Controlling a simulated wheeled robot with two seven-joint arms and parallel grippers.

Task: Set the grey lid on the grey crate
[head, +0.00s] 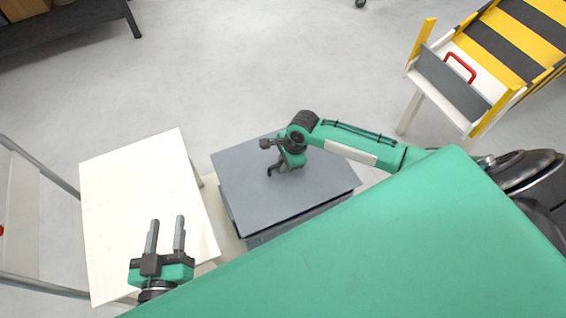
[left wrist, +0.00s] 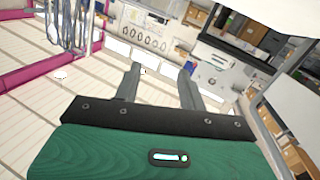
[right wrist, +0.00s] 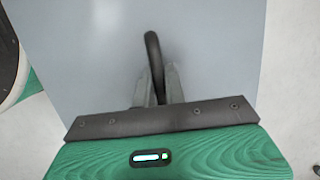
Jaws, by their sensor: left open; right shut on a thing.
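The grey lid (head: 325,180) is a flat panel with a dark handle in its middle. It lies over the grey crate (head: 262,238), whose dark side shows below the lid's near edge. I cannot tell whether the lid rests on the rim or hangs just above it. My right gripper (head: 272,172) is shut on the lid's handle. In the right wrist view the dark curved handle (right wrist: 152,50) stands between the fingers, with the lid (right wrist: 215,50) behind it. My left gripper (head: 165,235) is open and empty over the white table.
A white table (head: 135,190) stands left of the crate, its top bare. A yellow and black striped unit (head: 510,45) with a red handle stands at the upper right. A dark shelf (head: 70,25) is at the upper left. Grey floor between them is clear.

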